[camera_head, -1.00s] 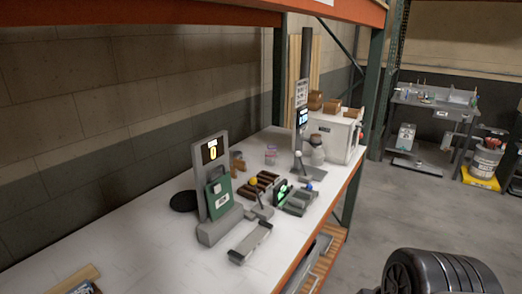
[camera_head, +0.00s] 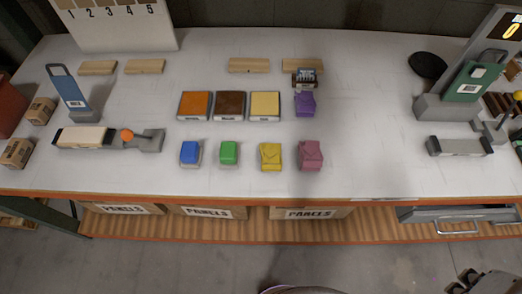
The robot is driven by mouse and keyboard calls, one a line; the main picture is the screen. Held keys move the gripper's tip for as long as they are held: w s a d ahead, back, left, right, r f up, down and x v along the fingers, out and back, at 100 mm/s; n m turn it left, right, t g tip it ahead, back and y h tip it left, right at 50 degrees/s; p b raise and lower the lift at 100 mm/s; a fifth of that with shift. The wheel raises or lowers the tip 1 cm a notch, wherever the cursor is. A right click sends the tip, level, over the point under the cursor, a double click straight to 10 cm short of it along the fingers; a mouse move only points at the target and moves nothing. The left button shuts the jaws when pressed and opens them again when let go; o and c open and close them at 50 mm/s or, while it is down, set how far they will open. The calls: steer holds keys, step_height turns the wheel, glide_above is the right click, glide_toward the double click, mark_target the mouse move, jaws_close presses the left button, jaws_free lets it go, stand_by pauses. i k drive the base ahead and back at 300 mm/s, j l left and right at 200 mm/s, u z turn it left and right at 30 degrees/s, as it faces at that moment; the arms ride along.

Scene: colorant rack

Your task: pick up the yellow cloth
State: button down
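The yellow cloth (camera_head: 271,156) lies folded on the white bench top, near its front edge. It is in a front row of small folded cloths, between the green cloth (camera_head: 228,153) and the pink cloth (camera_head: 311,155). The blue cloth (camera_head: 190,153) is at the left end of that row. A purple cloth (camera_head: 305,104) lies farther back. Dark parts of my own body, perhaps my gripper (camera_head: 482,281), show at the bottom right corner, cut off by the frame. No fingertips can be made out, and these parts are well away from the yellow cloth.
Orange, brown and pale yellow blocks (camera_head: 265,106) stand behind the cloths. A small dark labelled object (camera_head: 305,78) is behind the purple cloth. A blue-panel stand (camera_head: 69,92) is left, a grey display stand (camera_head: 465,80) right. An open drawer (camera_head: 459,217) juts out below the bench at right.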

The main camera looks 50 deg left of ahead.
mark_target(271, 153)
steer(key=u, duration=1.95)
